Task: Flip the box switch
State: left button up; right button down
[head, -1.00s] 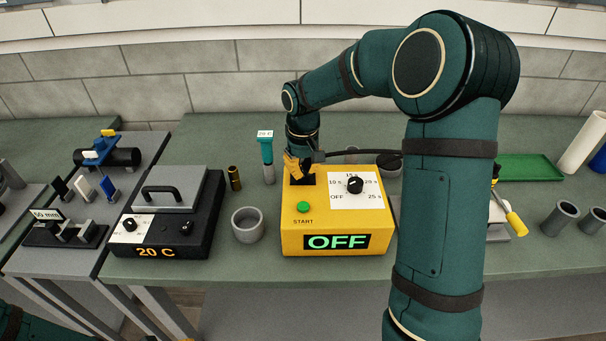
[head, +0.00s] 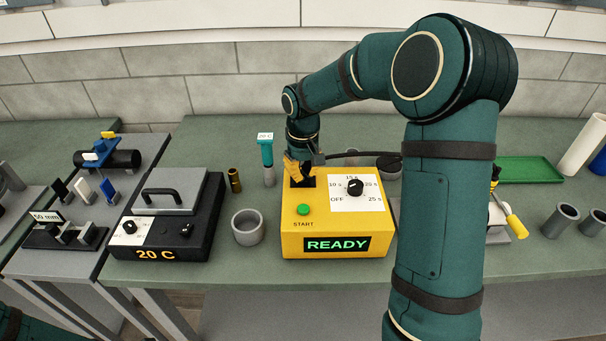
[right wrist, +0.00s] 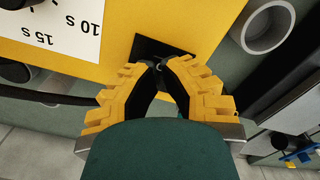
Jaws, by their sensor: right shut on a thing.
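The yellow box (head: 290,242) stands on the middle table. Its front display (head: 336,245) reads READY in green. On its top are a green START button (head: 304,209), a dial (head: 355,187) on a white time scale, and a black switch plate (head: 309,181) at the back left. My right gripper (head: 296,180) reaches down to this plate. In the right wrist view its yellow fingers (right wrist: 159,66) close together over the black plate (right wrist: 150,47), around a small dark switch tip. The switch is mostly hidden by the fingers. My left gripper is not in view.
A grey cup (head: 247,227) stands left of the box. Beyond it is a black heater (head: 168,228) showing 20 C. A green tray (head: 528,170) lies to the right.

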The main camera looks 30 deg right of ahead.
jog(key=shift+r+p, duration=2.25)
jog(key=shift+r, duration=0.85)
